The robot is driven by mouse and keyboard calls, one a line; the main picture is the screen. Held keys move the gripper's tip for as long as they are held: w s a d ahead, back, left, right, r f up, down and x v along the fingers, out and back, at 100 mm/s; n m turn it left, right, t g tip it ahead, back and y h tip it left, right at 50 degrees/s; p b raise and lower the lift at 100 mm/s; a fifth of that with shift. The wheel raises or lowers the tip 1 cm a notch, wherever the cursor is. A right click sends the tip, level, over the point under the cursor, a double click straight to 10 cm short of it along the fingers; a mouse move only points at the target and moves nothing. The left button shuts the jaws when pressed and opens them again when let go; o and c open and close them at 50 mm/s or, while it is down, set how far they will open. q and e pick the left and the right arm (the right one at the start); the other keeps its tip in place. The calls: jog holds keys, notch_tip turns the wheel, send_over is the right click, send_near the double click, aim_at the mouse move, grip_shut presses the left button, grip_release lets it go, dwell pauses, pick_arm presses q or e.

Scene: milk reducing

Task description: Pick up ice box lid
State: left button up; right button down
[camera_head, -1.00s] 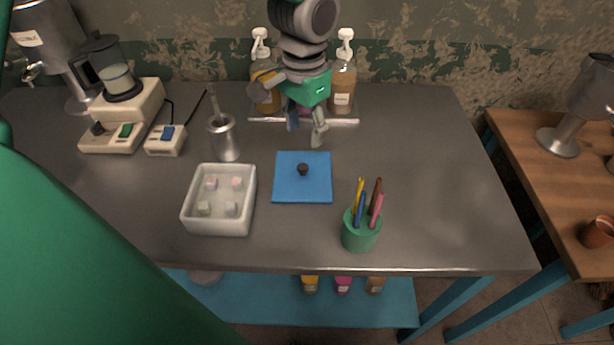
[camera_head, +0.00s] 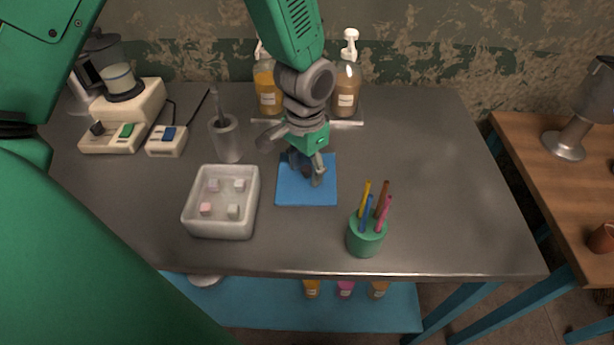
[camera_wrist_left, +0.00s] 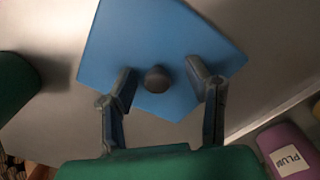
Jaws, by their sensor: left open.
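The ice box lid (camera_head: 300,195) is a flat blue square lying on the grey table, right of the white ice box (camera_head: 221,224). In the left wrist view the lid (camera_wrist_left: 165,30) shows its dark round knob (camera_wrist_left: 157,79). My left gripper (camera_head: 309,176) is over the lid. In the left wrist view its open fingers (camera_wrist_left: 160,88) stand on either side of the knob, apart from it. In the head view the gripper hides the knob. The white box is open and holds several pale cubes. My right gripper is not in view.
A green cup of pencils (camera_head: 366,238) stands right of the lid near the front edge. A metal cup (camera_head: 226,140) stands behind the box. Pump bottles (camera_head: 346,90) stand on a tray behind the gripper. The right side of the table is clear.

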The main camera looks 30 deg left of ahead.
pick_arm(q)
jog(key=shift+a, duration=0.15)
grip_shut()
jog(key=shift+d, duration=0.2)
jog(key=shift+d, duration=0.1)
